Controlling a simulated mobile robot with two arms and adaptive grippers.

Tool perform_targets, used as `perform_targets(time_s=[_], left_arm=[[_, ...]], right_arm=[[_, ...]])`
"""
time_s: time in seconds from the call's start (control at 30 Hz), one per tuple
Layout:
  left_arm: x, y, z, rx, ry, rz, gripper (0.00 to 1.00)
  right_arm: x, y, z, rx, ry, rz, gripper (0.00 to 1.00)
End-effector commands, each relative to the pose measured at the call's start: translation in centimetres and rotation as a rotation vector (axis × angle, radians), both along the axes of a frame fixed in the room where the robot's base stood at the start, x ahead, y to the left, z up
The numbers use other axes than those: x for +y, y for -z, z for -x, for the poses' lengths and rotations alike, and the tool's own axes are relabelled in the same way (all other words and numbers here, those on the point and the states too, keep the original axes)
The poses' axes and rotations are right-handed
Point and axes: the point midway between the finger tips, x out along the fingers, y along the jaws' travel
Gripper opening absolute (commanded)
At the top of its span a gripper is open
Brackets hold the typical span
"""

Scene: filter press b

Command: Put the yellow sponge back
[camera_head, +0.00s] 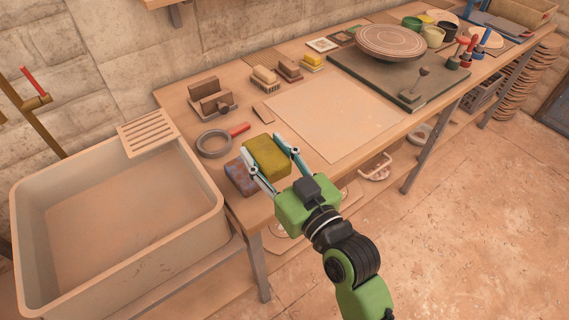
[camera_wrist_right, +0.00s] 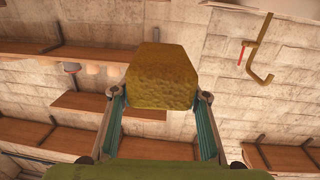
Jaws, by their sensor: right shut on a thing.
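The yellow sponge (camera_head: 267,155) is held between the fingers of my right gripper (camera_head: 272,162) in the head view, near the left front of the workbench (camera_head: 215,187). It also fills the space between the fingertips in the wrist view (camera_wrist_right: 161,77). A brownish-purple block (camera_head: 240,178) lies on the bench just left of the sponge, partly behind the gripper's finger. I cannot tell whether the sponge touches the bench or the block. My left gripper is not in view.
A large sink (camera_head: 110,215) with a slatted rack (camera_head: 146,133) stands to the left. A grey ring with a red handle (camera_head: 214,144), a brush (camera_head: 264,79) and wooden blocks (camera_head: 209,97) lie behind the sponge. A pale board (camera_head: 332,117) lies to the right, with a turntable (camera_head: 390,42) beyond.

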Motion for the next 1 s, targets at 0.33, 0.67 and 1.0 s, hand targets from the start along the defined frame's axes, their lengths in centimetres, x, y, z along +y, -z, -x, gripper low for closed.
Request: perform_targets(time_s=[0.33,0.67,1.0], left_arm=[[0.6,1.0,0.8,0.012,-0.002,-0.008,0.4],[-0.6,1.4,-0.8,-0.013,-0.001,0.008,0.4],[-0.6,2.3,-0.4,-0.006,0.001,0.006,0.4]], right_arm=[[1.8,1.0,-2.9,-0.001,-0.069,0.004,0.26],[-1.6,5.5,-9.8,0.002,-0.07,0.005,0.26],[-2.9,9.1,-12.6,0.0,-0.07,-0.001,0.26]])
